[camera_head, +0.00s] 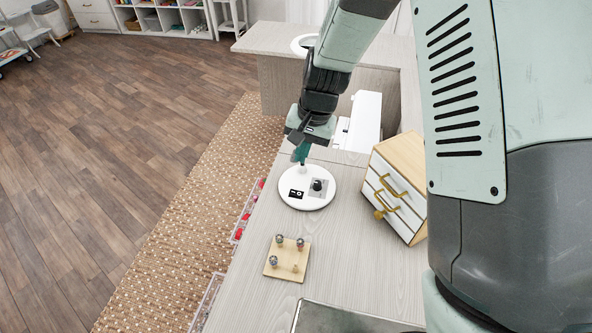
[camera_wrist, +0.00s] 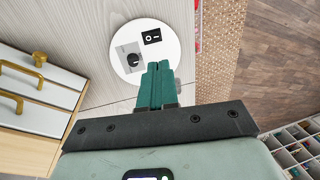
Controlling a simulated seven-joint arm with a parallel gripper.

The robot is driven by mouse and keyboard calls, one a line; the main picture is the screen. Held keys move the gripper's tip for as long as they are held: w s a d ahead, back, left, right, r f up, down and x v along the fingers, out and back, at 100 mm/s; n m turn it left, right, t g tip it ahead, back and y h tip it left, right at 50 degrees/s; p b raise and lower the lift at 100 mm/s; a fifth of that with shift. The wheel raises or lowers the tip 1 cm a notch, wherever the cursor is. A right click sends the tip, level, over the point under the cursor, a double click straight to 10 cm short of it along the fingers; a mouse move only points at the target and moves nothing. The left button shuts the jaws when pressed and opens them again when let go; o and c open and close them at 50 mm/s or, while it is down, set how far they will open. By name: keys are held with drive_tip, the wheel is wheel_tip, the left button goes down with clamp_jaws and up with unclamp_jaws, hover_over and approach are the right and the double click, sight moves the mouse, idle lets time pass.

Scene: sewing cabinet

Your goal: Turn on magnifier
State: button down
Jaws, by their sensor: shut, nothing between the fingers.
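The magnifier's round white base (camera_head: 292,201) lies on the pale wood tabletop. It carries a small black-and-white switch (camera_head: 296,194) and a black knob (camera_head: 318,185) on a grey plate. In the wrist view the base (camera_wrist: 172,42) shows ahead of the fingers, with the switch (camera_wrist: 151,36) at upper right and the knob (camera_wrist: 133,60) at left. My gripper (camera_head: 300,158), with teal fingers, is shut and empty at the far edge of the base. Its fingertips (camera_wrist: 158,68) overlap the base in the wrist view. I cannot tell whether they touch it. The fingers hide part of the base.
A small cabinet with white drawers and gold handles (camera_head: 400,185) stands right of the base. A wooden board with pegs and spools (camera_head: 287,258) lies in front. A white machine (camera_head: 362,120) is behind. The tabletop between base and board is clear.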

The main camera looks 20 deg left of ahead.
sight(290, 193)
drive_tip(key=a+f, duration=0.1)
drive_tip(key=f, duration=0.7)
drive_tip(key=a+f, duration=0.1)
drive_tip(key=f, duration=0.4)
drive_tip(key=shift+a, duration=0.3)
drive_tip(key=shift+f+h, duration=0.25)
drive_tip(key=shift+h, duration=0.05)
drive_tip(key=shift+d+r, duration=0.25)
drive_tip(key=shift+d, duration=0.5)
wheel_tip(290, 193, up, 14)
drive_tip(key=a, duration=0.2)
drive_tip(key=shift+a, duration=0.35)
